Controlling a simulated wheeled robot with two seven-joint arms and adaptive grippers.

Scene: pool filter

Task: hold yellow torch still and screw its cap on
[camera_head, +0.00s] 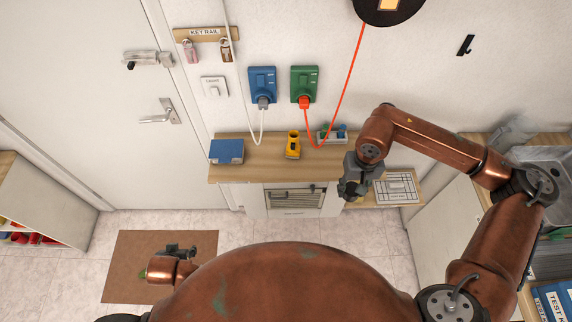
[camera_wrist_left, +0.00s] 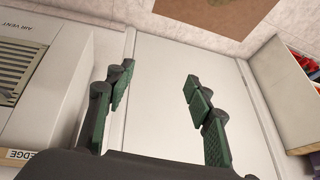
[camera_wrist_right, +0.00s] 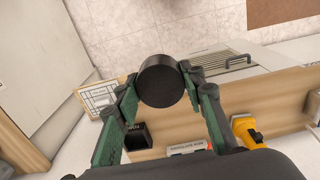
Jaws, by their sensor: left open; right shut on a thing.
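The yellow torch (camera_head: 292,145) stands on the wooden shelf below the green socket box. Part of it also shows in the right wrist view (camera_wrist_right: 246,130). My right gripper (camera_head: 352,190) is in front of the shelf's right end, apart from the torch. In the right wrist view its fingers are shut on a round black cap (camera_wrist_right: 161,82), held clear of the shelf. The cap is hard to make out in the head view. My left gripper (camera_head: 180,252) is low at the left, far from the torch. In the left wrist view (camera_wrist_left: 158,78) its fingers are apart and empty.
A blue box (camera_head: 227,151) stands on the shelf (camera_head: 262,168) left of the torch. A small tray (camera_head: 324,138) with blue items is close to its right. A red cable (camera_head: 350,80) and a white cable (camera_head: 238,80) hang above. A brown mat (camera_head: 125,265) lies on the floor.

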